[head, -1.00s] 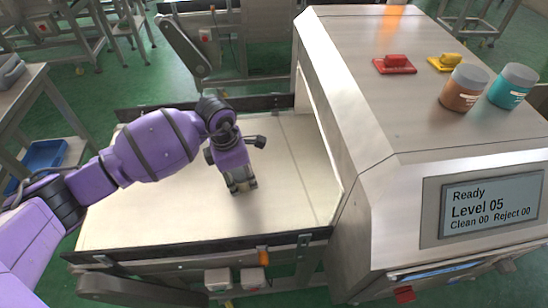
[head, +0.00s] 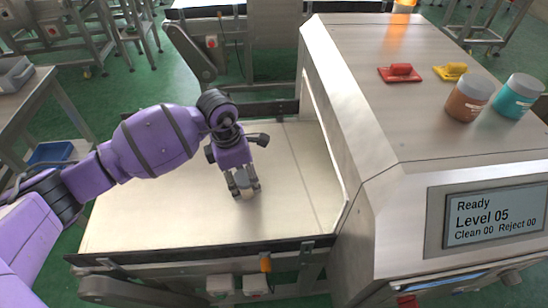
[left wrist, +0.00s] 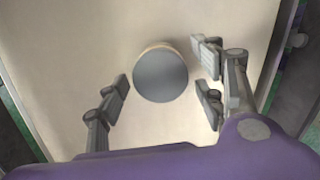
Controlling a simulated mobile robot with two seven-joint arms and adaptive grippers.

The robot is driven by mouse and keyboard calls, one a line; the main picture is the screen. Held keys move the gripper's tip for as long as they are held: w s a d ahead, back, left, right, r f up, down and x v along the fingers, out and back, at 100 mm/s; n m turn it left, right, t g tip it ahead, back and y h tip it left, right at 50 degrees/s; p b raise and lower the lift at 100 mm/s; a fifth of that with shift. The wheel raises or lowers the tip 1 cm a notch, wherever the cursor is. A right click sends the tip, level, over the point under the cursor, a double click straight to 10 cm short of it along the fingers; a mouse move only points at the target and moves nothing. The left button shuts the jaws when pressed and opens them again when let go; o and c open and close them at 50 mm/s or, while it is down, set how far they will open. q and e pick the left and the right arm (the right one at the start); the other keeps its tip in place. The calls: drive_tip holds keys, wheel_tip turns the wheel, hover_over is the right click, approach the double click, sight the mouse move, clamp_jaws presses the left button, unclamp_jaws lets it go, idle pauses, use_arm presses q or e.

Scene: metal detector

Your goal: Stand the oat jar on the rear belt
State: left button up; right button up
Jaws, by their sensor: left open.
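The oat jar (head: 247,193), pale cream with a grey lid, stands upright on the pale belt (head: 140,215) in front of the metal detector's opening. In the left wrist view its round grey lid (left wrist: 161,76) shows from above, with a sliver of cream body behind it. My left gripper (head: 244,190) points down over the jar and is open. In the left wrist view its fingers (left wrist: 165,90) are on both sides of the lid, with a gap on each side. My right gripper is in neither view.
The metal detector (head: 375,140) stands at the right. On its top are a red switch piece (head: 400,74), a yellow one (head: 452,72), a brown jar (head: 467,102) and a teal jar (head: 516,98). Dark rails edge the belt. The belt's left part is free.

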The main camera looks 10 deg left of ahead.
sight(238, 178)
use_arm(q)
drive_tip(key=r, duration=0.6)
drive_tip(key=a+r, duration=0.1)
drive_tip(key=r, duration=0.2)
drive_tip(key=shift+s, duration=0.3)
